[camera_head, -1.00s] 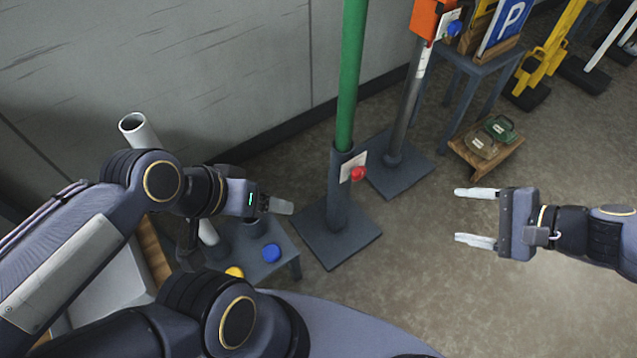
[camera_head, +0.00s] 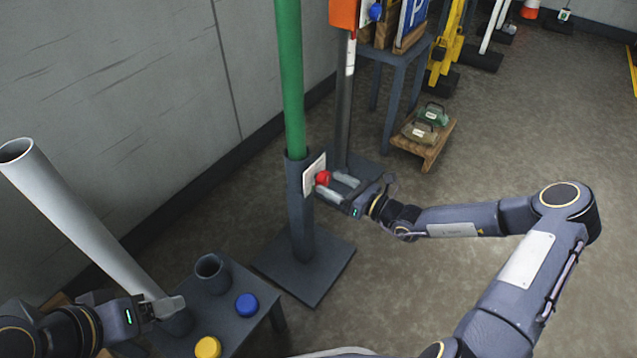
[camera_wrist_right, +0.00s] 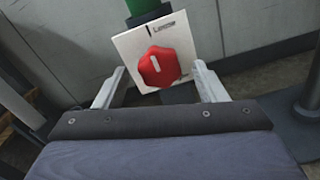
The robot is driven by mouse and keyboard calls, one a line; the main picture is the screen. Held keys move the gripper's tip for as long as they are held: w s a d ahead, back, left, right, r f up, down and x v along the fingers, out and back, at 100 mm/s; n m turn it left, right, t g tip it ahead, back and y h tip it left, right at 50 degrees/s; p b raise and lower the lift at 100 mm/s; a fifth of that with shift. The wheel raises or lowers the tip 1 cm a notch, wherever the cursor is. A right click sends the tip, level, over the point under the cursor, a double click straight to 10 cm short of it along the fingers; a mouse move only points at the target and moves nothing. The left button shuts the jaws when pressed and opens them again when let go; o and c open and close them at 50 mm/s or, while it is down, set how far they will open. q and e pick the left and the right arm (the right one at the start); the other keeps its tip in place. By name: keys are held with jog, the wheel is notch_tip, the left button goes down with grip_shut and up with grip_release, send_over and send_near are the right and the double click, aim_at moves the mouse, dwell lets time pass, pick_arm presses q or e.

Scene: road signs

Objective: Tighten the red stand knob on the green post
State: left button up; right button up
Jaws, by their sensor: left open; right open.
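The green post (camera_head: 290,80) stands upright in a dark grey stand (camera_head: 301,225) with a square base. The red knob (camera_head: 323,178) sits on a white plate (camera_head: 310,174) on the stand's side. In the right wrist view the red knob (camera_wrist_right: 160,67) shows a white mark, tilted a little from upright, on the labelled plate (camera_wrist_right: 130,46). My right gripper (camera_head: 339,184) is open at the knob, its fingers on either side in the wrist view, with gaps to the knob. My left gripper (camera_head: 165,304) is open at lower left, away from the green post.
A low grey table (camera_head: 235,328) at lower left holds a blue knob (camera_head: 246,304), a yellow knob (camera_head: 207,347) and a grey cup-like socket (camera_head: 211,273). A white tube (camera_head: 80,220) leans there. Another post (camera_head: 345,110) stands just behind.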

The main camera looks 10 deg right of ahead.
aim_at(328, 181)
jog(key=shift+b+x, duration=0.45)
jog(key=shift+x, duration=1.5)
